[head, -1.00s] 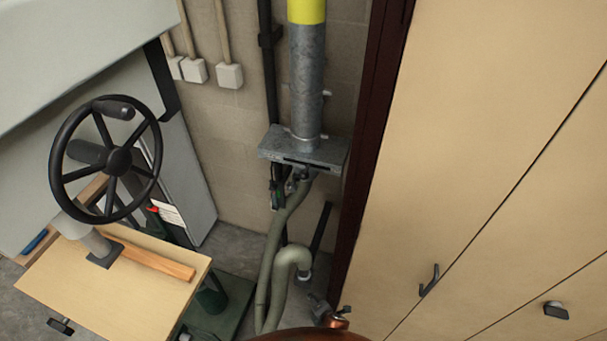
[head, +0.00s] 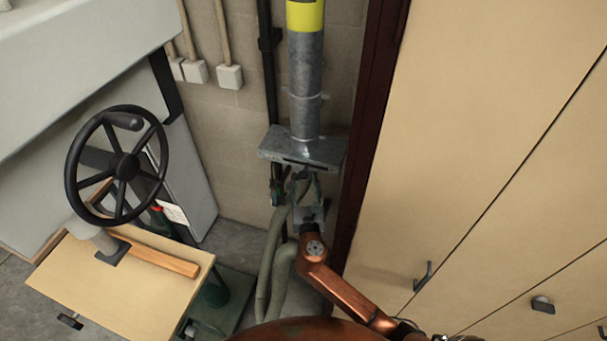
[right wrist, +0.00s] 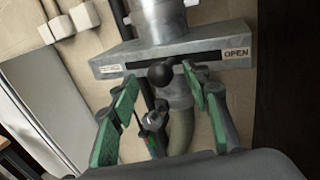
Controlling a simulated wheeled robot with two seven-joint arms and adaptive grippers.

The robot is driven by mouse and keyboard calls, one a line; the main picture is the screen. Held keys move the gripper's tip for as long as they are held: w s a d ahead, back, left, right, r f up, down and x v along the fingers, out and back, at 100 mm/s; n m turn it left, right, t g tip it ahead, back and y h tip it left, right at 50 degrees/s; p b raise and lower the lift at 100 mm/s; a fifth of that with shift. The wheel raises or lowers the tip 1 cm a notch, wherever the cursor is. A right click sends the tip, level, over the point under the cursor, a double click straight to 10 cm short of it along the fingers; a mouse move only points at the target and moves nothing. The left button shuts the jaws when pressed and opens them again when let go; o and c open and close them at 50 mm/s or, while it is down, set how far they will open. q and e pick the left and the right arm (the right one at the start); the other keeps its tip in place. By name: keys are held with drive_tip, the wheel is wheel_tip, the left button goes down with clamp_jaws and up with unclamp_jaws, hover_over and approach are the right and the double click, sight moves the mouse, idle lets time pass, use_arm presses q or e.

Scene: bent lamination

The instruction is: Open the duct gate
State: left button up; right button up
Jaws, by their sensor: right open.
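The duct gate (head: 300,150) is a grey galvanised box on the vertical metal duct (head: 306,80). In the right wrist view its front (right wrist: 205,65) has a dark horizontal slot, with an "OPEN" label at the right end. A smaller label at the left end is too blurred to read. A black ball knob (right wrist: 160,74) stands in front of the slot, a little left of its middle. My right gripper (head: 305,180) is just below the gate, its green-padded fingers open. In the right wrist view the gripper (right wrist: 160,86) has one finger either side of the knob. My left gripper is out of view.
A greenish hose (head: 272,250) hangs below the gate. A dark red post (head: 370,120) and beige cabinets (head: 480,130) stand close on the right. A black handwheel (head: 117,167) over a wooden-topped table (head: 120,275) is at the left.

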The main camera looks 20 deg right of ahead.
sight(304, 178)
drive_tip(key=x, duration=0.2)
drive_tip(key=shift+w+d, duration=0.1)
drive_tip(key=shift+w, duration=0.25)
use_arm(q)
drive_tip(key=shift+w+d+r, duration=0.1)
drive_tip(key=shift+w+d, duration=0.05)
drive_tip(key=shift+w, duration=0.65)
use_arm(e)
drive_tip(key=shift+w+d, duration=0.1)
drive_tip(key=shift+w, duration=0.6)
drive_tip(key=shift+c, duration=0.4)
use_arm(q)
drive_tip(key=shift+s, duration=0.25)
use_arm(e)
clamp_jaws()
